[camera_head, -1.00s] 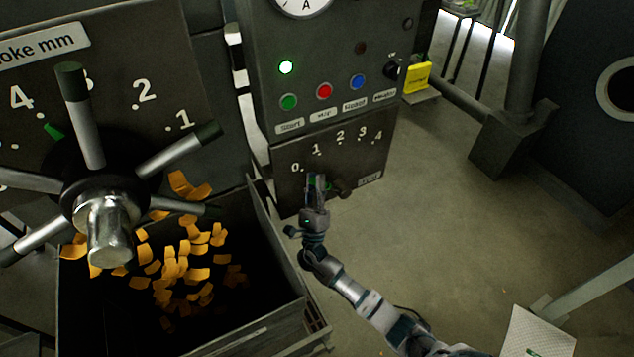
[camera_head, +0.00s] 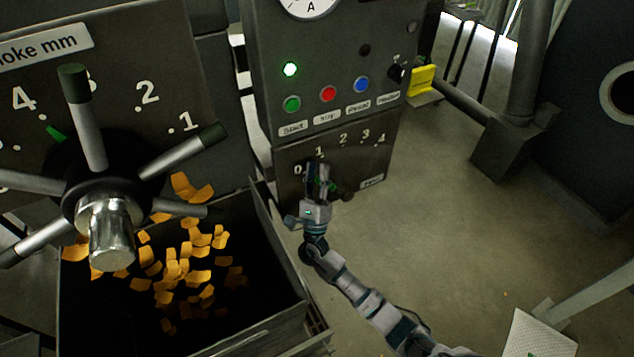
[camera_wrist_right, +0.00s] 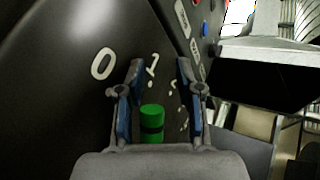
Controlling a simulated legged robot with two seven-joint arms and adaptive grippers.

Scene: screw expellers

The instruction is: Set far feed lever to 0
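The feed panel (camera_head: 355,150) carries the numbers 0 to 4 in an arc below the button panel. My right gripper (camera_head: 318,172) is in front of it, below the 0 and 1, with its two fingers apart. In the right wrist view a green lever tip with a black band (camera_wrist_right: 152,122) stands between the open fingers (camera_wrist_right: 158,95), with visible space on both sides. I cannot tell whether any part of the gripper touches it. In the head view my gripper covers most of the lever; a dark knob-like part (camera_head: 344,191) shows just right of the fingers. My left gripper is not in view.
A large spoked handwheel (camera_head: 110,195) stands at the left. An open bin (camera_head: 282,262) with orange flakes lies below it, left of my right arm. Start, stop and other buttons (camera_head: 328,93) sit above the feed panel.

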